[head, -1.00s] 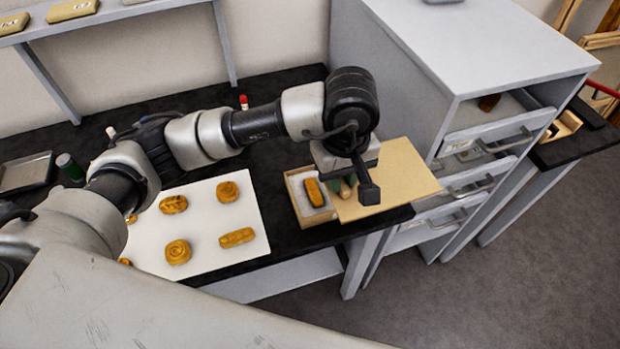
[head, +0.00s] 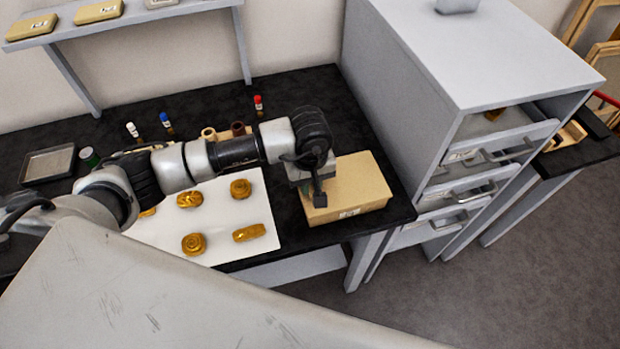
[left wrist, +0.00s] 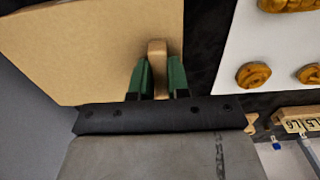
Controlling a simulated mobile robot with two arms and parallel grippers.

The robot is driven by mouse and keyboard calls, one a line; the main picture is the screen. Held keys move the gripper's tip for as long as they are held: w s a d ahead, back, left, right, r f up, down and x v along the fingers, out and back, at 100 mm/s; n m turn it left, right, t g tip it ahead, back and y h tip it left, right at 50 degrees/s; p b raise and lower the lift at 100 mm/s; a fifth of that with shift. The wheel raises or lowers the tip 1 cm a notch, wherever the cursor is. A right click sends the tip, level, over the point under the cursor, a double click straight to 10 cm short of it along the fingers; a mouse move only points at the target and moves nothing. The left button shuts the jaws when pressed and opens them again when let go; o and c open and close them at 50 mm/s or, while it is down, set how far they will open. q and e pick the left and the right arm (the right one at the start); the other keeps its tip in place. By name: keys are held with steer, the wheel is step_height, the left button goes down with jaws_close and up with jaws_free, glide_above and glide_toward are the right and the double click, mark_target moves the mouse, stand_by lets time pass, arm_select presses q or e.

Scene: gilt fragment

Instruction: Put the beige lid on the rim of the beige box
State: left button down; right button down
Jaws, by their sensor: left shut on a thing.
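The beige lid (head: 362,180) lies level over the beige box (head: 350,213) at the right end of the black table. It covers the opening, and the inside of the box is hidden. Whether the lid touches the rim all round cannot be told. My left gripper (head: 318,198) is above the left part of the lid; its fingertips are hidden in the head view. In the left wrist view, the green fingers of the gripper (left wrist: 157,78) are shut on a small tan grip (left wrist: 156,52) on the lid (left wrist: 75,40). My right gripper is not in view.
A white sheet (head: 262,208) with several golden fragments (head: 249,232) lies left of the box. A grey drawer cabinet (head: 420,110) with open drawers stands close on the right. Small bottles and a metal tray (head: 47,163) stand further back. The table's front edge is near the box.

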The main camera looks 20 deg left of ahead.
arm_select(q)
steer(key=shift+f, duration=0.1)
steer(key=c, duration=1.1)
jaws_free()
steer(key=shift+r, duration=0.2)
step_height(320, 180, up, 12)
steer(key=b, duration=0.3)
steer(key=shift+b, duration=0.35)
steer(key=shift+f, duration=0.1)
